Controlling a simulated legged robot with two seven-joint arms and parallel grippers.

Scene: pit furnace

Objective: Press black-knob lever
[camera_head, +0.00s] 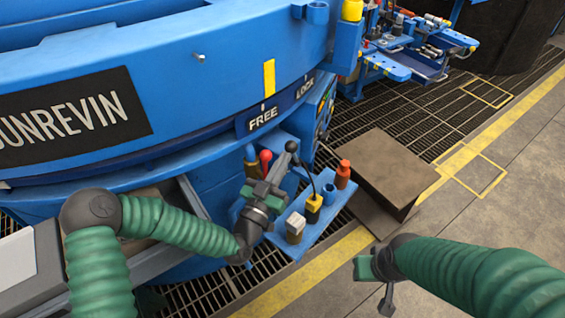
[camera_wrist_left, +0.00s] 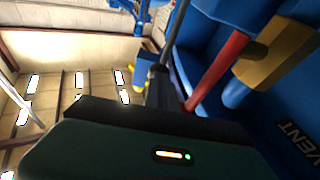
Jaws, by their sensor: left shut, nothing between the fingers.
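The black-knob lever shows its round black knob (camera_head: 291,146) just beyond the tip of my left gripper (camera_head: 276,172), below the FREE/LOCK plate. My left gripper is shut and empty; whether it touches the lever I cannot tell. In the left wrist view a thin grey rod (camera_wrist_left: 177,55), likely this lever's shaft, rises close beside the dark fingers (camera_wrist_left: 158,88). My right gripper (camera_head: 372,268) is low at the right, away from the levers.
A blue shelf (camera_head: 318,228) with a yellow-capped item (camera_head: 313,203) and an orange-topped bottle (camera_head: 343,174) lies right of my left gripper. The large blue furnace body (camera_head: 200,60) fills the upper left. A brown box (camera_head: 385,170) stands on the grating. Open floor (camera_head: 520,200) lies at the right.

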